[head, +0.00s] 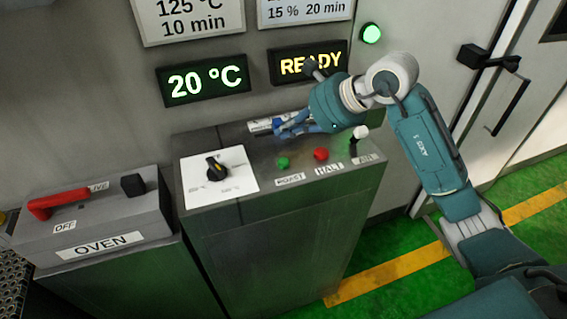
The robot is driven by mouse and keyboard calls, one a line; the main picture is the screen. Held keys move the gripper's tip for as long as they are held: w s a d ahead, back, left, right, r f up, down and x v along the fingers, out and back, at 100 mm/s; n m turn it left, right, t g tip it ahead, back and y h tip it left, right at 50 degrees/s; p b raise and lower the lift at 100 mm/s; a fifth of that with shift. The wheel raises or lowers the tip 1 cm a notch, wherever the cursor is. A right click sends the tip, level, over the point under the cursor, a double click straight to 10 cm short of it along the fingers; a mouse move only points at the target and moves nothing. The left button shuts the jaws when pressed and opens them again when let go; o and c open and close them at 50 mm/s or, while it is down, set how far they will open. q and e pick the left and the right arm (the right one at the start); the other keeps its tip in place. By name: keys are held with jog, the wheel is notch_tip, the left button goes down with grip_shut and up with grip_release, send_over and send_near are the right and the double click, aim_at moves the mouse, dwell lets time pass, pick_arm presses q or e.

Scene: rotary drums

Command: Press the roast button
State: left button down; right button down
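The roast button is a small green button (283,162) on top of the grey control console (220,133), just behind the label "ROAST" (290,179). My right gripper (278,126) reaches in from the right above the back of the console. Its blue fingers point left, behind the green button in the picture and apart from it. Whether the fingers are open or shut is unclear. My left gripper is not in view.
A red button (321,154) labelled "HALT" and a white-tipped lever (359,133) sit right of the green one. A black knob (214,168) is on the left. Displays read "20 °C" (203,81) and "READY" (306,64). An oven box (98,222) with a red handle stands left.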

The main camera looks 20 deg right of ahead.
aim_at(286, 162)
notch_tip(286, 162, down, 5)
jog(key=b, duration=0.3)
jog(key=shift+f, duration=0.2)
jog(key=shift+f+b, duration=0.3)
jog(key=shift+b, duration=0.15)
dwell(0.7)
jog(key=shift+f+b, duration=0.4)
jog(key=shift+b, duration=0.1)
jog(key=shift+f+b, duration=0.55)
dwell(0.5)
jog(key=shift+r, duration=0.1)
jog(key=shift+r+p, duration=0.5)
jog(key=shift+r, duration=0.35)
